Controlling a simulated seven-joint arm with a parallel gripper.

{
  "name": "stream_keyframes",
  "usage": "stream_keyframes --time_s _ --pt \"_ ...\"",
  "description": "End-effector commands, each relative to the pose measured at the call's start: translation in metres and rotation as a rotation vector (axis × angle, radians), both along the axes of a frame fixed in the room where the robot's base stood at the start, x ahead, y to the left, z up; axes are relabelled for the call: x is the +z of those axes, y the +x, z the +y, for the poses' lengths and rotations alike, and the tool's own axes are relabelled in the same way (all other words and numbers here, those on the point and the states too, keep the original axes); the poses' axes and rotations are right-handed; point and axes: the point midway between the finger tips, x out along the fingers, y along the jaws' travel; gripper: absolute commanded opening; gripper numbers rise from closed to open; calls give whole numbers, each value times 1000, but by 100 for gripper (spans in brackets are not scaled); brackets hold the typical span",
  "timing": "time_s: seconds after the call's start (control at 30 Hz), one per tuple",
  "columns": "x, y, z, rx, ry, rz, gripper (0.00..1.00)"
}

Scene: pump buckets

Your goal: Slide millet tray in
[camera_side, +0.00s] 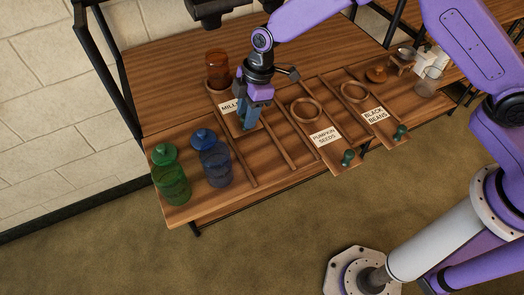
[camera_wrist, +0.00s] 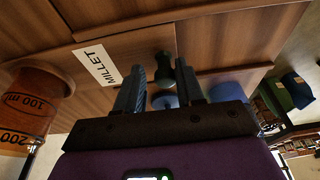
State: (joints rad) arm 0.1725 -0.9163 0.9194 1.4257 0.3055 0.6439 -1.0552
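The millet tray (camera_side: 235,121), a wooden slide with a white "MILLET" label (camera_wrist: 100,65), lies between wooden rails. It sits farther back than the other two trays. An amber jar (camera_side: 217,70) stands in the ring at its back end and shows at the left edge in the wrist view (camera_wrist: 30,100). My gripper (camera_side: 248,122) points down at the tray's front end. In the wrist view, the tray's dark green knob (camera_wrist: 164,66) shows between my two fingers, which look apart with gaps beside it. In the side view my gripper hides the knob.
The pumpkin seeds tray (camera_side: 325,148) and black beans tray (camera_side: 378,125) stick out to the right, with empty rings and green knobs. A green jar (camera_side: 170,178) and a blue jar (camera_side: 212,160) stand at the left front. Small cups and bowls (camera_side: 405,60) stand at the far right.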

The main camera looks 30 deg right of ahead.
Motion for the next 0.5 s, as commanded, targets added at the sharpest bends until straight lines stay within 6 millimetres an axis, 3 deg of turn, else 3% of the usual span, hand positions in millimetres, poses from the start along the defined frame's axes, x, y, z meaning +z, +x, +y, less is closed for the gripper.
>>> stream_keyframes --time_s 0.5 --pt "35 -2 1 2 -1 1 37"
